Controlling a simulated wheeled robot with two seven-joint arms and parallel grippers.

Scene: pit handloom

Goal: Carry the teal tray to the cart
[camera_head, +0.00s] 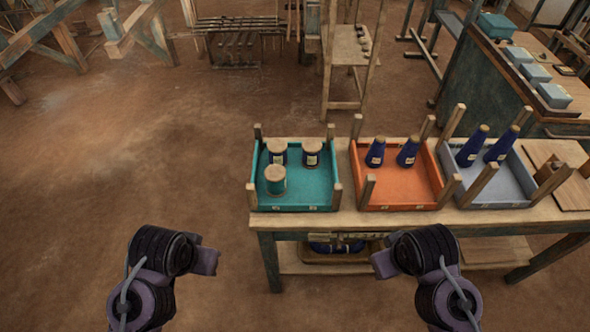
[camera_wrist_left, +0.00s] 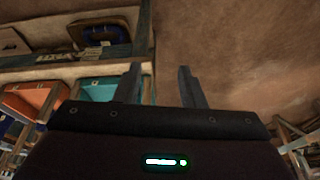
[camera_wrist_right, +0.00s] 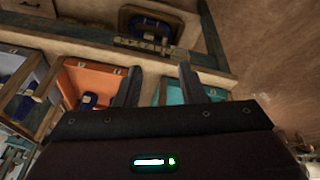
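The teal tray (camera_head: 312,192) sits on the left end of a wooden table, with short wooden posts at its corners. It holds two dark spools (camera_head: 311,153) and one teal spool (camera_head: 275,181). It shows partly behind the fingers in the left wrist view (camera_wrist_left: 101,91) and the right wrist view (camera_wrist_right: 173,92). My left gripper (camera_head: 207,262) is left of and nearer than the tray, empty, its fingers apart in the left wrist view (camera_wrist_left: 159,75). My right gripper (camera_head: 383,264) is in front of the table, empty, fingers apart (camera_wrist_right: 160,75). I cannot tell which furniture is the cart.
An orange tray (camera_head: 405,190) and a grey-blue tray (camera_head: 505,190), each with blue cones, stand right of the teal one. A lower shelf (camera_head: 300,262) holds a container. A bench with boxes (camera_head: 553,95) stands at the back right. The floor (camera_head: 120,160) at left is largely clear.

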